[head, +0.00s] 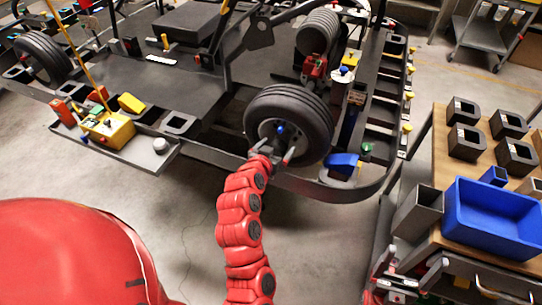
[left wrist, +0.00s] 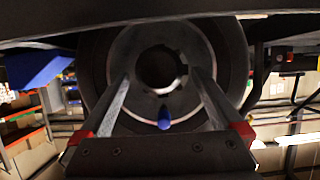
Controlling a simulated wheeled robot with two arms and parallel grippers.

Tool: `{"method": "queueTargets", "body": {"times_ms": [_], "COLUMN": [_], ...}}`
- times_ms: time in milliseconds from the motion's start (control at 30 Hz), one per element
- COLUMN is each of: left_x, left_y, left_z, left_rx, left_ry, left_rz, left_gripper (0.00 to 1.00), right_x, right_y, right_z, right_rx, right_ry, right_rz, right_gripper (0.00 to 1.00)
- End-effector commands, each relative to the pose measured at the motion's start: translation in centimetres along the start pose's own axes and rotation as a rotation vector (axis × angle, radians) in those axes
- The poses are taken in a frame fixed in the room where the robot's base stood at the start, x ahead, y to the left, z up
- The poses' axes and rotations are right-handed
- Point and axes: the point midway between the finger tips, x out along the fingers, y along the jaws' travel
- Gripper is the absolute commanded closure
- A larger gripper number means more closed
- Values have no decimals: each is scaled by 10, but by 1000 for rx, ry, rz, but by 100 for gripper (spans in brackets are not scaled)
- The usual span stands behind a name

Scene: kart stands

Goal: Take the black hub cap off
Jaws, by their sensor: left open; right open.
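My left gripper (head: 270,152) is at the front wheel (head: 308,112) of the kart, facing its hub. In the left wrist view the fingers of this gripper (left wrist: 160,78) are open and empty, one on each side of the hub's dark round centre (left wrist: 160,68). I cannot tell whether this dark centre is the black hub cap or an open bore. A grey disc (left wrist: 145,88) surrounds it, with a blue pin (left wrist: 164,122) just below the centre. My right gripper (head: 425,280) is open at the bottom right, partly cut off, beside the cart.
A wooden-topped cart (head: 443,160) at the right carries a blue bin (head: 490,218) and several black blocks. The kart's frame (head: 325,190) curves below and right of the wheel. A yellow box (head: 108,130) sits on the platform at left. The floor in front is clear.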

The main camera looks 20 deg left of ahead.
Motion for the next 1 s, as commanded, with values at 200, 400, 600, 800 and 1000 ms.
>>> {"method": "queueTargets", "body": {"times_ms": [200,400,600,800,1000], "left_x": [26,37,38,38,38], "left_y": [0,0,0,0,0], "left_z": [-1,0,0,1,0], "left_rx": [-1,0,0,0,0], "left_ry": [0,-1,0,-1,0], "left_rz": [0,2,0,0,0], "left_gripper": [0,0,0,16,52], "right_x": [7,9,9,9,9], "right_y": [0,0,0,0,0], "right_z": [-1,-2,-1,-1,-1], "right_rx": [0,0,0,0,0], "right_ry": [0,0,0,0,0], "right_rz": [0,0,0,0,0], "right_gripper": [6,6,6,6,6]}}
